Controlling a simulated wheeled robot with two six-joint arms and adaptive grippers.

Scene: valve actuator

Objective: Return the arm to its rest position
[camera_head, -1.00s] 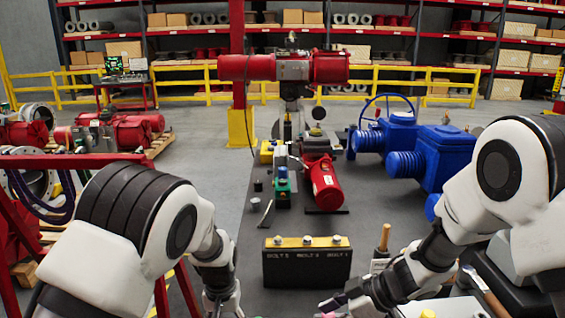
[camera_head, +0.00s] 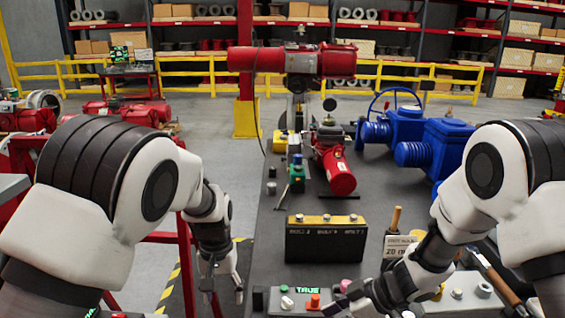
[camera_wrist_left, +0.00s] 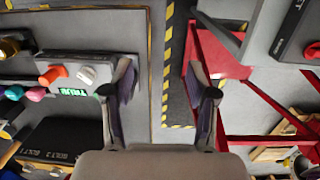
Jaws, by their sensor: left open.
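My left arm comes in from the left in the head view and hangs down beside the bench's left edge. Its gripper (camera_head: 222,290) is open and empty, with the fingers pointing down. In the left wrist view, the open fingers (camera_wrist_left: 162,105) stand apart over the floor strip with yellow and black stripes, touching nothing. My right arm reaches over the right side of the bench. Its gripper (camera_head: 345,303) is low in the head view, close to the control box, partly hidden and cut off; its jaw opening is unclear.
The grey bench (camera_head: 262,235) holds a black bolt box (camera_head: 325,243), a control box (camera_head: 300,300) reading TRUE, a red cylinder (camera_head: 338,172) and blue actuators (camera_head: 440,145). A red frame (camera_wrist_left: 232,55) stands beside the left gripper. Striped floor lies between frame and bench.

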